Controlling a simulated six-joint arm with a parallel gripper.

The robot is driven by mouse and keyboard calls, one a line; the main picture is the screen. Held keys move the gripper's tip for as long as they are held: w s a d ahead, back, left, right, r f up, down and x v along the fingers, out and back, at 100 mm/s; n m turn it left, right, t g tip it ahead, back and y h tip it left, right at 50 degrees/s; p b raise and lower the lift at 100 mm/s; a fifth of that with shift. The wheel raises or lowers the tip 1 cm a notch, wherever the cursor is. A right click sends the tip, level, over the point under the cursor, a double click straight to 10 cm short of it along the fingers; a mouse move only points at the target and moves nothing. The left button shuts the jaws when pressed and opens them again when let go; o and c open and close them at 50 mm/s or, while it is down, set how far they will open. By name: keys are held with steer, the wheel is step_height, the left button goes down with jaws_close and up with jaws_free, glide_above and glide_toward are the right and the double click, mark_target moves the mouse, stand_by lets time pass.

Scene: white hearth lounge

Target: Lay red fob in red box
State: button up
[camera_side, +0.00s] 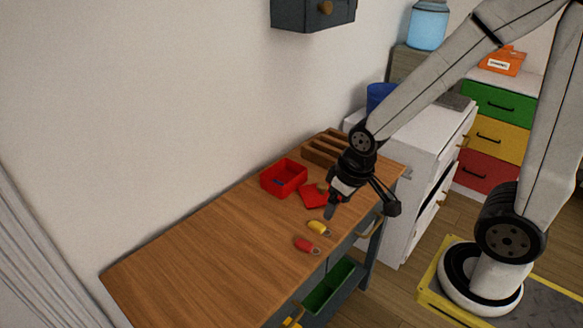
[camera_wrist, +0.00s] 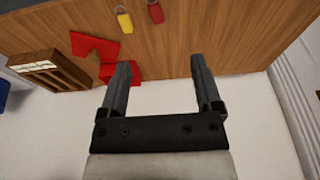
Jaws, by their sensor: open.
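The red fob (camera_side: 306,246) lies flat on the wooden tabletop near its front edge. It also shows at the top of the wrist view (camera_wrist: 156,13). In the wrist view the red box (camera_wrist: 106,72) is partly hidden by a finger. My gripper (camera_side: 331,208) is above the table, near the yellow fob and apart from the red fob. In the wrist view my gripper (camera_wrist: 161,63) has its fingers apart with nothing between them.
A yellow fob (camera_side: 318,228) lies beside the red one. A flat red piece (camera_side: 313,196) lies next to the box, with a slotted wooden rack (camera_side: 325,150) behind. The table's left part (camera_side: 190,250) is clear. A white cabinet (camera_side: 400,165) adjoins the table's far end.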

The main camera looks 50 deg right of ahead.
steer(key=shift+w+f, duration=0.1)
steer(key=n+t, duration=0.2)
steer(key=t, duration=0.3)
glide_above(306, 244)
steer(key=s+d, duration=0.2)
steer(key=s, duration=0.1)
step_height(306, 244, down, 13)
steer(key=f+t, duration=0.1)
steer(key=f+y, duration=0.1)
steer(key=f+t, duration=0.1)
steer(key=shift+s+f+n+t, duration=0.2)
steer(key=shift+s+n+t, duration=0.05)
steer(key=shift+n+t, duration=0.05)
steer(key=shift+s+a+f+m+t+y, duration=0.2)
steer(key=shift+s+f+t, duration=0.15)
steer(key=shift+s+t, duration=0.25)
steer(key=shift+s+a+f+m+t+y, duration=0.1)
steer(key=shift+s+f+t+y, duration=0.15)
steer(key=shift+s+t, duration=0.3)
steer(key=shift+s+a+f+m+t+y, duration=0.15)
steer(key=shift+s+f+t, duration=0.3)
steer(key=shift+s, duration=0.3)
steer(key=shift+x, duration=3.9)
steer(key=shift+d+r, duration=0.1)
steer(key=shift+r, duration=0.05)
